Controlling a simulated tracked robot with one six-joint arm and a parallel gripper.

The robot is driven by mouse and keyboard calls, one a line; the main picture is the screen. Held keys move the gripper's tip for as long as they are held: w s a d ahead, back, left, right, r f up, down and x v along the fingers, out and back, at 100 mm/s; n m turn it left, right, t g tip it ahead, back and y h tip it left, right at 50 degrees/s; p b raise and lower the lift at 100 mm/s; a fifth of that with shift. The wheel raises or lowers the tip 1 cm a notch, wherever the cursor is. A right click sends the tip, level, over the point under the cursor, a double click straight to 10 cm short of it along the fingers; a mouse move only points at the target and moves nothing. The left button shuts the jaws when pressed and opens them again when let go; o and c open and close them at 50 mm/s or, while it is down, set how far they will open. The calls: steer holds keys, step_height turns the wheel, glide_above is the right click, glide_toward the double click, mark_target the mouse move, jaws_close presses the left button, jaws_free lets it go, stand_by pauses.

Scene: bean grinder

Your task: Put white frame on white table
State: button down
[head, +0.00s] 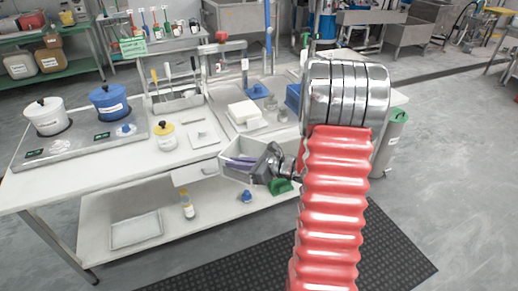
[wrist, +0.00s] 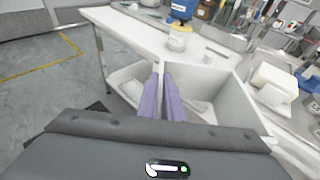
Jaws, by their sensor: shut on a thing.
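A white box-shaped frame (head: 232,153) with an open top is at the front edge of the white table (head: 92,166). The frame also shows in the wrist view (wrist: 238,93), to the right of the fingers. My gripper (head: 243,161) has purple fingers that are close together at the frame's wall. In the wrist view my gripper (wrist: 162,97) is shut on the frame's near left side. The fingers hide part of that wall. I cannot tell whether the frame has a bottom or touches the table.
A white and a blue pot stand on a hotplate (head: 75,138) at the left. A shallow white tray (head: 135,230) lies on the lower shelf. Bare tabletop lies left of the jar.

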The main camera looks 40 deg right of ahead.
steer(key=a+f+n+g+y, duration=0.2)
steer(key=a+f, duration=0.2)
steer(key=a, duration=0.6)
steer(key=a+f+n+g+y, duration=0.2)
steer(key=a+f+n+y, duration=0.1)
steer(key=a, duration=0.7)
steer(key=shift+s+f, duration=0.35)
steer(key=shift+f, duration=0.45)
